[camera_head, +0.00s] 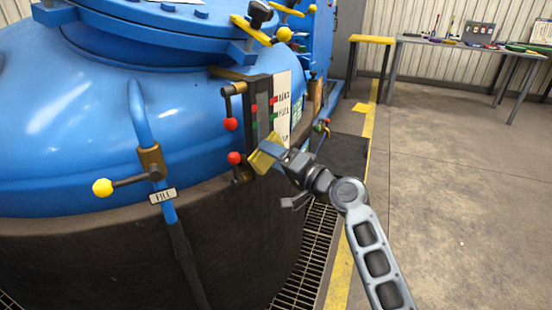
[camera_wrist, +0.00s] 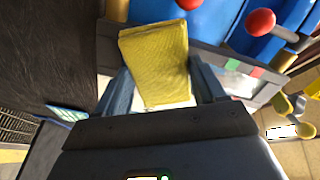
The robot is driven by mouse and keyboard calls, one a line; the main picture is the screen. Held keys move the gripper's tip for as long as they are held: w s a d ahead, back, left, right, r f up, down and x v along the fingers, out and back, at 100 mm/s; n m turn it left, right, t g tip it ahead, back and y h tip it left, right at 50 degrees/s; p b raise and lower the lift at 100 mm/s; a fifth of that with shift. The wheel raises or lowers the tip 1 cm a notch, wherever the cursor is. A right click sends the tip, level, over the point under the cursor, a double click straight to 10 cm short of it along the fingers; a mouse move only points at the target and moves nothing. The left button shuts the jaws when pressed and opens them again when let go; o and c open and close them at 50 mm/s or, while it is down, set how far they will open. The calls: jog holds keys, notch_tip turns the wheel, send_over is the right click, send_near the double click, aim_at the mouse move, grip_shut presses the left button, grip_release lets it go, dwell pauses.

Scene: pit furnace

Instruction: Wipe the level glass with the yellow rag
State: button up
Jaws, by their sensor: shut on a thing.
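The yellow rag (camera_head: 264,155) is held in my gripper (camera_head: 274,151) at the lower part of the level glass (camera_head: 263,110). The level glass is a tall narrow gauge in a dark frame on the blue vessel, with red and green marks beside it. In the wrist view the rag (camera_wrist: 155,62) stands folded between the two blue fingers of my gripper (camera_wrist: 160,85). The rag hides the part of the gauge behind it. It is at or very close to the gauge; I cannot tell if it touches.
Red-knobbed valve levers (camera_head: 231,124) stick out left of the gauge. A yellow-knobbed lever (camera_head: 103,187) is on the FILL pipe. A floor grating (camera_head: 303,262) runs along the vessel. A workbench (camera_head: 480,45) with tools stands at the back right; the concrete floor before it is clear.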

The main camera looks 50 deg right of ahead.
aim_at(263, 114)
jog(key=shift+w+r+p, duration=0.1)
jog(key=shift+r+p, duration=5.6)
jog(key=shift+r, duration=1.5)
jog(key=shift+f, duration=0.1)
jog(key=shift+s+f+b, duration=0.2)
jog(key=shift+f+b, duration=1.75)
notch_tip(263, 114, down, 10)
jog(key=b, duration=0.9)
jog(key=shift+w+f+b, duration=0.2)
jog(key=shift+b, duration=0.15)
jog(key=shift+s, duration=0.1)
jog(key=shift+s+a, duration=0.15)
jog(key=shift+s, duration=2.75)
